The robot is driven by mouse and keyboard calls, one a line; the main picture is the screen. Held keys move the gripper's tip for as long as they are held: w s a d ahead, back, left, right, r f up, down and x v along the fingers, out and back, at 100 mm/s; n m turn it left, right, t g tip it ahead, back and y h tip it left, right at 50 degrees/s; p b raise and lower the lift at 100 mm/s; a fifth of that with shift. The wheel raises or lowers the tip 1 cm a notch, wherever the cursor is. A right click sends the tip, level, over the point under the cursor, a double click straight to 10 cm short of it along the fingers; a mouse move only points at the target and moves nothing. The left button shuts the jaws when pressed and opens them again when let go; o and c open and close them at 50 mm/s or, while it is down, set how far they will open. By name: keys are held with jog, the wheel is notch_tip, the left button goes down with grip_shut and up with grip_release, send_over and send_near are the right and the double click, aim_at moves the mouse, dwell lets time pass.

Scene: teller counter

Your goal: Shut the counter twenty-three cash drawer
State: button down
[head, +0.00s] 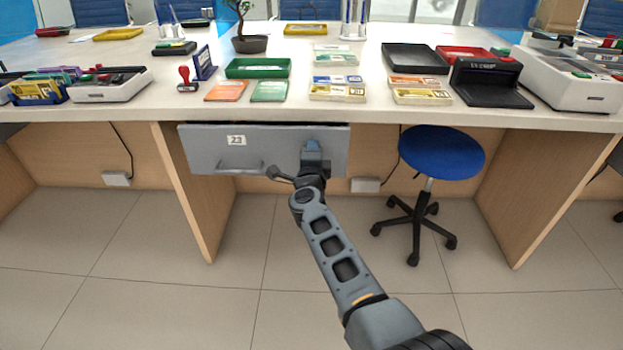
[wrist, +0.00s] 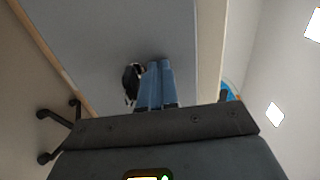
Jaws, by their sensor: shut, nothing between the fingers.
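The counter twenty-three cash drawer (head: 200,150) is a grey front with a white "23" label and a bar handle (head: 240,167) low on its left half. It sits just under the countertop's front edge; I cannot tell how large any gap behind the front is. My gripper (head: 312,150) is in front of the drawer's right half, right of the handle. In the wrist view its blue fingers (wrist: 158,80) are together and empty, pointing at the grey drawer front (wrist: 110,40). The fingertips look at or very near that surface; contact is unclear.
The white countertop (head: 300,112) overhangs the drawer, carrying a green tray (head: 258,68), several note bundles and a black display stand (head: 490,84). A blue stool (head: 440,152) stands right of the drawer. A wooden side panel (head: 195,205) stands below left. The tiled floor in front is clear.

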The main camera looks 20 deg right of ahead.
jog(key=b+x, duration=0.1)
jog(key=x, duration=0.2)
jog(key=shift+w+d+r+b, duration=0.15)
jog(key=shift+w+r+b, duration=0.1)
jog(key=shift+b, duration=0.15)
